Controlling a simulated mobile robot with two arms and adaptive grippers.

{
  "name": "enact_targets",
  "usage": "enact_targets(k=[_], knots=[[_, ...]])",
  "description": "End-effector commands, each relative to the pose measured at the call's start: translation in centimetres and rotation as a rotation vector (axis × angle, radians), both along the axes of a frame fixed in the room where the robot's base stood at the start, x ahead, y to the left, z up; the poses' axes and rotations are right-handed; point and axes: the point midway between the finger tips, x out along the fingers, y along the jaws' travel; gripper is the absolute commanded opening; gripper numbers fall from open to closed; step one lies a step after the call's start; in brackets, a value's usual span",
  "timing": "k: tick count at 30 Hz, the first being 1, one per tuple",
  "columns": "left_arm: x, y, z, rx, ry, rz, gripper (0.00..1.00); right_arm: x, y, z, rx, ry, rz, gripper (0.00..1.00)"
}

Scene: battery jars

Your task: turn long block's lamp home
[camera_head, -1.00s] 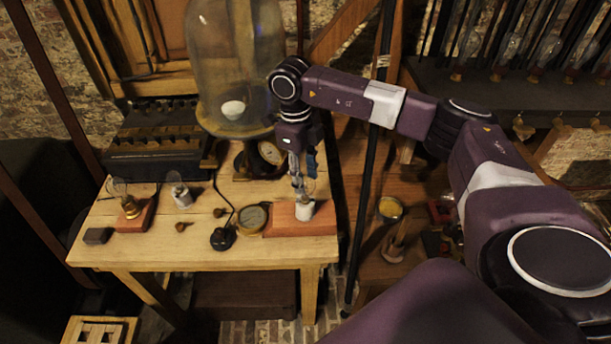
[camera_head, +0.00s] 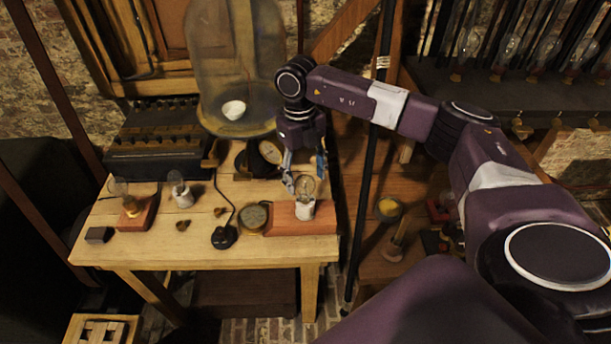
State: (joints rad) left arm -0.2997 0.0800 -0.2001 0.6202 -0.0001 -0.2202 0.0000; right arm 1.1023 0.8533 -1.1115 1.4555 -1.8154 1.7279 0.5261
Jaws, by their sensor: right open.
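The long reddish block (camera_head: 286,222) lies at the right front of the wooden table. A clear glass lamp (camera_head: 306,187) stands upright in a white socket (camera_head: 304,209) on it. My right gripper (camera_head: 304,186) is open, just above and behind the lamp. Its fingers overlap the glass in view, and I cannot tell whether they touch it. How deep the lamp sits in the socket is too small to tell. My left gripper is not in view.
A glass bell jar (camera_head: 232,60) stands behind. The table's right edge is close.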

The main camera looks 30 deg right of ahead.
Motion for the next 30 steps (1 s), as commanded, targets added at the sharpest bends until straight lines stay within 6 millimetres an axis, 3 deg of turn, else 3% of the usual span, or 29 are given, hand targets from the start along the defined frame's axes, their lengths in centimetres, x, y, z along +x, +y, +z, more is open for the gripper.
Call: enact_targets(k=[8,21,30], knots=[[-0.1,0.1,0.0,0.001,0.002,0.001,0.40,0.3,0.0,1.5,0.001,-0.003,0.000,0.57],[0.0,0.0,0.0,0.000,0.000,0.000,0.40,1.3,0.0,10.1,0.001,-0.002,0.001,0.57],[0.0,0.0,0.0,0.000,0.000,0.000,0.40,1.4,-0.1,11.9,0.000,0.000,0.000,0.57]])
